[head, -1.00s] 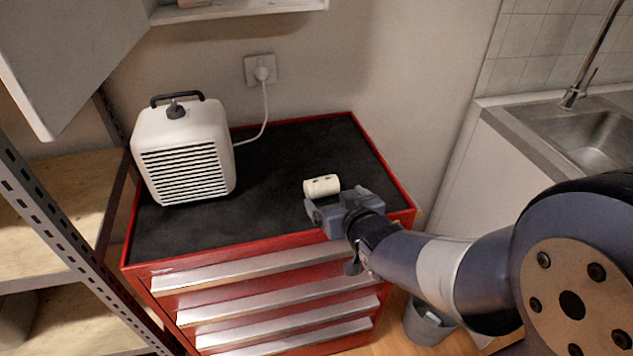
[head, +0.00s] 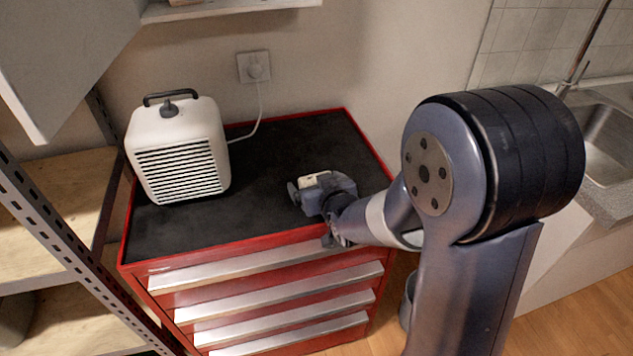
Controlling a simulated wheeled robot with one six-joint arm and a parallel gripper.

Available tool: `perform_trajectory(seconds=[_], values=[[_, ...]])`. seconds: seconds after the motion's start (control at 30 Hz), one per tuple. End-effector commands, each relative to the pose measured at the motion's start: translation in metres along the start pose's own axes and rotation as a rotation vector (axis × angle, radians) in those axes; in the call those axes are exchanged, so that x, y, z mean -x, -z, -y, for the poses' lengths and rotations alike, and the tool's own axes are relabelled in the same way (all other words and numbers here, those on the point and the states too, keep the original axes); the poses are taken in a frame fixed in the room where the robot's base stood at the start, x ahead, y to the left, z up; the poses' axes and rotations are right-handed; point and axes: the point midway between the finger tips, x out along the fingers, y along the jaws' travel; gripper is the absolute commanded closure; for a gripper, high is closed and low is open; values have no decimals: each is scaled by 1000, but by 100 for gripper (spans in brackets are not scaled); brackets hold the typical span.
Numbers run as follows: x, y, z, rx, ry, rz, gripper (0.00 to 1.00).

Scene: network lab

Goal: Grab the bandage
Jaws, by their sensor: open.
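The bandage (head: 313,179), a small cream-white roll, lies on the black top of the red tool cabinet, right of the middle. In the head view my gripper (head: 308,188) is over the cabinet top at the bandage. Its jaws are open, with one finger showing on the left of the bandage and the gripper body on the right. The gripper hides the lower part of the bandage. I cannot tell whether the fingers touch it.
A white heater (head: 180,150) with a black handle stands on the cabinet's left; its cord runs to a wall outlet (head: 254,67). The red drawer cabinet (head: 250,237) has a raised red rim. A metal shelf (head: 50,215) stands at left, a sink (head: 605,125) at right. The middle cabinet top is clear.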

Motion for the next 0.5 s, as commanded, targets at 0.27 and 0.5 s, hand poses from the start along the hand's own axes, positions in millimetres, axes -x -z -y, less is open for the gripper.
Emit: perform_trajectory(seconds=[0.27, 0.5], values=[[-1, 0, 0, 0, 0, -1, 10], [0, 0, 0, 0, 0, 0, 30]])
